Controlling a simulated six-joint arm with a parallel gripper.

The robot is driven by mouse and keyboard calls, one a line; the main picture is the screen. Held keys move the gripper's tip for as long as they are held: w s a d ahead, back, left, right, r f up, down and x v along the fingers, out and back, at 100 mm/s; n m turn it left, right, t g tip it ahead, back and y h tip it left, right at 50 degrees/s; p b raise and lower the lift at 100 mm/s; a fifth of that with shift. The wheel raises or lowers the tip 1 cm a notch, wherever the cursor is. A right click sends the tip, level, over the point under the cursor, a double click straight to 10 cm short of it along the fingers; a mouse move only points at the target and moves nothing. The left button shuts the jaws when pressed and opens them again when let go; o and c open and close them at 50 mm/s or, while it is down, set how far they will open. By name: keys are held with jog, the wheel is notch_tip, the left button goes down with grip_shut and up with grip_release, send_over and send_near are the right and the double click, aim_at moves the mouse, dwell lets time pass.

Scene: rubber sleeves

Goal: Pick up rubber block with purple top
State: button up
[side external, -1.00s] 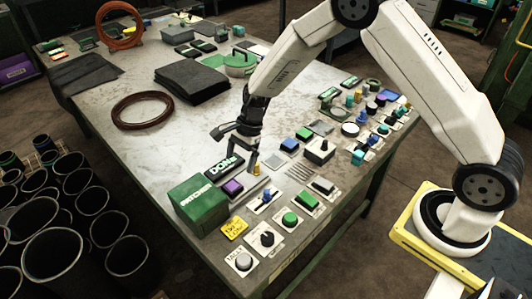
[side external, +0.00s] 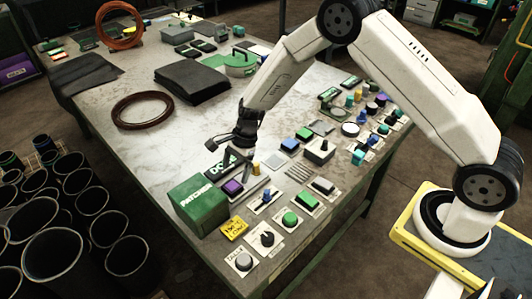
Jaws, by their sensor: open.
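The block with the purple top (side external: 232,187) sits on the table near its front left, beside the green box marked PATCHES (side external: 200,206). Its dark sides are small in this view. My gripper (side external: 232,160) hangs just above and behind the block, pointing down, with its fingers apart and nothing between them. The fingers partly cover the dark DONE sign (side external: 211,171). I cannot tell the exact height of the fingertips over the block.
A yellow note (side external: 234,228), a blue-knobbed piece (side external: 265,196) and a green-buttoned piece (side external: 290,219) stand close by. A blue-topped block (side external: 289,145) lies to the right.

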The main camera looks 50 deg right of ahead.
aim_at(232, 186)
jog(key=shift+x, duration=2.5)
jog(key=shift+s+d, duration=0.1)
jog(key=shift+c, duration=0.2)
jog(key=c, duration=1.3)
jog(key=shift+r, duration=0.15)
jog(key=shift+r, duration=0.45)
jog(key=s+d+r, duration=0.2)
jog(key=s+r, duration=0.9)
jog(key=s, duration=0.2)
jog(key=shift+s+d+r, duration=0.35)
jog(key=shift+s+r, duration=0.05)
